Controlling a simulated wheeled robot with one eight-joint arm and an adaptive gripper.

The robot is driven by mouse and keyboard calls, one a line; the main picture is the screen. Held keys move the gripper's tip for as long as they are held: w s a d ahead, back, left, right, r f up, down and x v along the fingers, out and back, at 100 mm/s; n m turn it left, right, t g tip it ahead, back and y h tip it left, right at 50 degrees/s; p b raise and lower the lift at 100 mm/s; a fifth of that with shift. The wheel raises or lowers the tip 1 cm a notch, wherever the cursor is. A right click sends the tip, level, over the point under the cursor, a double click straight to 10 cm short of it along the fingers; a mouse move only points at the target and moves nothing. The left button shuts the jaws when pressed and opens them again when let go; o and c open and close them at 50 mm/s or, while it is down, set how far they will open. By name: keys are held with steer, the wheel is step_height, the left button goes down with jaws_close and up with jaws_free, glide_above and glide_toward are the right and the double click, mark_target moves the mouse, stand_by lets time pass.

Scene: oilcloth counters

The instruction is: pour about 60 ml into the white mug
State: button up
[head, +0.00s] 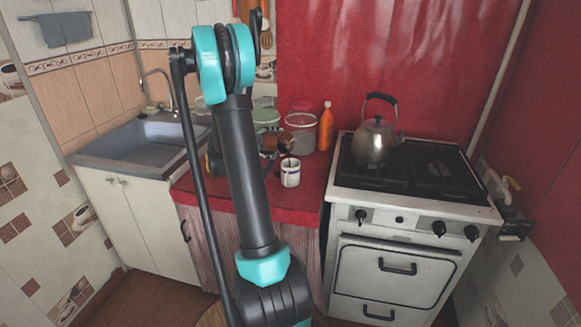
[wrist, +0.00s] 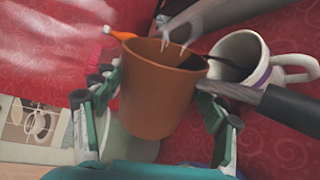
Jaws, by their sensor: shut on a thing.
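My gripper (wrist: 155,108) is shut on a brown cup (wrist: 155,90), with one finger on each side of it. The cup holds dark liquid, and a dark stream runs from its rim toward the white mug (wrist: 238,62). In the head view the brown cup (head: 285,143) is tilted just above the mug (head: 290,174), with a thin dark line between them. The mug stands upright on the red counter near its front edge. Dark liquid shows inside the mug in the wrist view; its level is unclear. My arm hides most of the gripper in the head view.
An orange bottle (head: 325,128) and a pink-lidded jar (head: 301,117) stand behind the mug on the red counter (head: 300,203). A stove (head: 400,225) with a metal kettle (head: 373,143) is to the right. A sink (head: 140,143) is to the left.

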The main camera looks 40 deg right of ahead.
steer(key=shift+s+r+m+p, duration=0.35)
steer(key=shift+s+m+p, duration=0.15)
steer(key=shift+m+p, duration=0.1)
stand_by(1.1)
steer(key=shift+w, duration=0.1)
